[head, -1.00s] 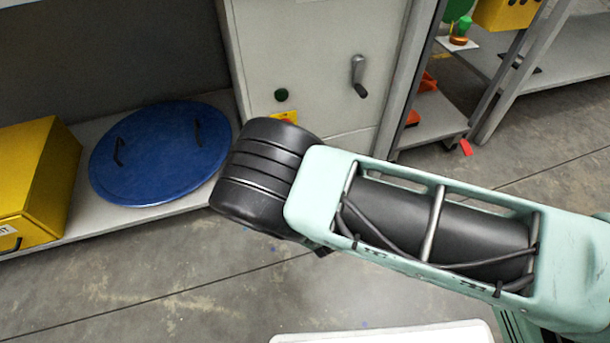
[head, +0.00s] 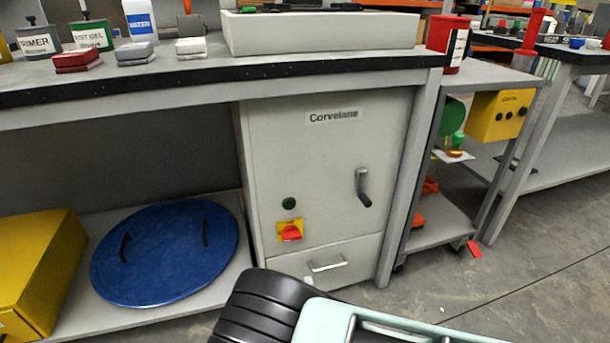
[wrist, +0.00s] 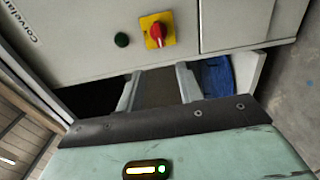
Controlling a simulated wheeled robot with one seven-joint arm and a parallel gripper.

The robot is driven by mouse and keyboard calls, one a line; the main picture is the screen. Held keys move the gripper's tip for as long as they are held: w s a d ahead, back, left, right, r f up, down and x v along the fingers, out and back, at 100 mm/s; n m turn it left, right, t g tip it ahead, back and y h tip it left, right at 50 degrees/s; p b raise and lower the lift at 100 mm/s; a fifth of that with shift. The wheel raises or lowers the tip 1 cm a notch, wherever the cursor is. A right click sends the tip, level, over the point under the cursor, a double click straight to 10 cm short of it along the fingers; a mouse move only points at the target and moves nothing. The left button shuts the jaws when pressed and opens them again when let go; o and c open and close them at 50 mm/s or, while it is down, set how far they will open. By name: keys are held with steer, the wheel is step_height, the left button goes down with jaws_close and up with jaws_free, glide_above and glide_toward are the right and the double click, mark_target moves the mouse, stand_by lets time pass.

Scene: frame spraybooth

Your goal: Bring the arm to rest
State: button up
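My gripper shows in the wrist view (wrist: 158,88) as two light grey fingers standing apart, with a grey-brown surface between them. It is open, and I see nothing held in it. It points toward the grey Corvelane cabinet (head: 325,165), whose red switch on a yellow plate (wrist: 157,31) and green button (wrist: 122,40) lie beyond the fingers. The head view shows only part of my arm at the bottom edge; the gripper is outside that view.
The cabinet stands under a workbench (head: 150,80) bearing cans, a water bottle and a pale tray (head: 320,35). A blue lid (head: 165,255) and a yellow box (head: 35,265) sit on the low shelf. A trolley (head: 440,220) stands right. Open floor (head: 540,270) lies right.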

steer(key=s+a+r+m+g+h, duration=0.1)
steer(key=s+a+r+m+g, duration=0.15)
steer(key=r+m+g, duration=0.4)
steer(key=s+a+r+m+g, duration=0.1)
steer(key=s+r+m+g, duration=0.2)
steer(key=r+m+g, duration=0.4)
steer(key=s+d+r+g+h, duration=0.4)
steer(key=s+d+r, duration=1.2)
steer(key=s, duration=0.1)
step_height(320, 180, up, 33)
steer(key=p, duration=3.3)
steer(key=shift+a+y, duration=0.25)
steer(key=shift+y, duration=0.05)
steer(key=shift+w+f, duration=0.1)
steer(key=shift+f, duration=0.1)
steer(key=shift+c, duration=0.3)
